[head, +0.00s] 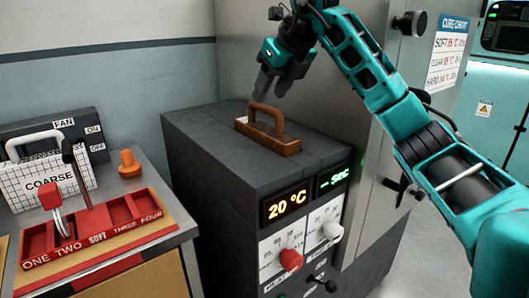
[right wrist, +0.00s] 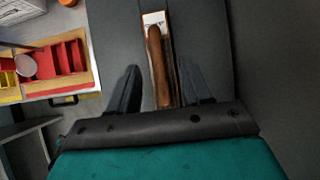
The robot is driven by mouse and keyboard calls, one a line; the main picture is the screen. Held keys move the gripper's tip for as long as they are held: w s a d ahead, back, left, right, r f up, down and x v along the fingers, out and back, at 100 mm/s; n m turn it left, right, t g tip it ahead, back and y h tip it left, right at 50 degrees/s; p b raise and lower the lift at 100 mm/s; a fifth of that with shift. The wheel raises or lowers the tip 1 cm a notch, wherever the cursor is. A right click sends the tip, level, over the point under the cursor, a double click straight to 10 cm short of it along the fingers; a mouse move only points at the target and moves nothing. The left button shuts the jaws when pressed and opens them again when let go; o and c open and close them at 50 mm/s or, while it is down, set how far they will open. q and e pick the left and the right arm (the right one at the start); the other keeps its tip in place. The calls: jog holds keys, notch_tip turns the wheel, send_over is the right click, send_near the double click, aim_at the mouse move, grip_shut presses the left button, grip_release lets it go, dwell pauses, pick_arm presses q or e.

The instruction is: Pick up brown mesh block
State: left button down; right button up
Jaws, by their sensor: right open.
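The brown mesh block (head: 275,142), with an arched brown handle, sits on top of the dark grey cabinet. I cannot make out any mesh on it. My right gripper (head: 273,84) is open and empty, just above and behind the handle, pointing down. In the right wrist view, the brown handle (right wrist: 156,55) runs lengthwise between the two spread fingers, and a pale label shows at the block's far end. The fingers look apart from the handle. My left gripper is not in view.
The dark cabinet (head: 205,150) has a 20 °C display and red and white knobs on its front. A tall grey cabinet (head: 240,50) stands close behind. At left, a bench holds a red compartment tray (head: 95,232), a white COARSE block (head: 52,185) and an orange knob (head: 129,165).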

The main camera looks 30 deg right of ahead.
aim_at(266, 106)
jog(key=x, duration=0.3)
jog(key=b+x, duration=0.1)
jog(key=shift+s+a+f, duration=0.25)
jog(key=shift+s+f, duration=0.05)
jog(key=shift+f, duration=0.15)
jog(key=shift+w+f, duration=0.25)
jog(key=shift+c, duration=0.4)
grip_shut()
